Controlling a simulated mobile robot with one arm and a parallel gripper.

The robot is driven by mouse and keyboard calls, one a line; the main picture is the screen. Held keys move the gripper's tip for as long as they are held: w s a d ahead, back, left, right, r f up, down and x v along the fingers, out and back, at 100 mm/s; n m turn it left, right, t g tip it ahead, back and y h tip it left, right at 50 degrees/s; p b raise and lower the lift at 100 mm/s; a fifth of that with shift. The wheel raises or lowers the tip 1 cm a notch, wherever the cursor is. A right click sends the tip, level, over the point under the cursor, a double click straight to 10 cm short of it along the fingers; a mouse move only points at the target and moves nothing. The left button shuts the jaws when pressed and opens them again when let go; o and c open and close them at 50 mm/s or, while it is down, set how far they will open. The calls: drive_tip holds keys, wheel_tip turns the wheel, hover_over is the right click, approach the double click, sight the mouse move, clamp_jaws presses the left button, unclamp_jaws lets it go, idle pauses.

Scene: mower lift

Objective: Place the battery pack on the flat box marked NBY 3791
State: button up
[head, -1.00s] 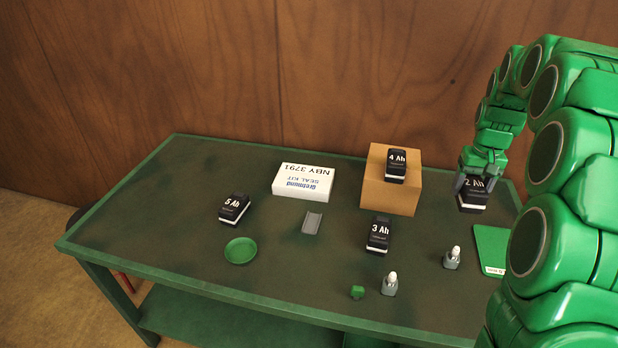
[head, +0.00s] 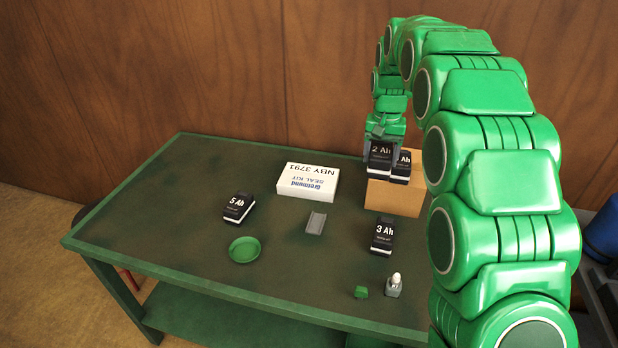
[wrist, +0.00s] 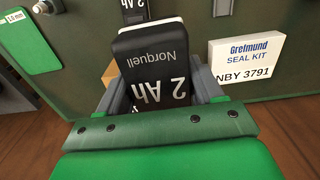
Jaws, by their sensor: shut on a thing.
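In the wrist view the battery pack (wrist: 155,65) sits between both jaws of my gripper (wrist: 165,85). The flat white box marked NBY 3791 (head: 308,181) lies on the table to the left of my gripper, its top bare. It also shows at the right of the wrist view (wrist: 245,60). The battery hides part of the 4 Ah pack (head: 402,165) on the cardboard box.
The cardboard box (head: 394,197) stands to the right of the white box.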

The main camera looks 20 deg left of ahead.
drive_tip(key=s+a, duration=0.2)
drive_tip(key=a, duration=1)
hover_over(324, 184)
drive_tip(key=shift+s+f, duration=0.15)
drive_tip(key=shift+f, duration=3.45)
drive_tip(key=shift+s+f, duration=0.1)
drive_tip(key=shift+f, duration=3.5)
drive_tip(key=shift+f, duration=0.1)
drive_tip(key=shift+w+f, duration=0.15)
drive_tip(key=shift+f, duration=1.65)
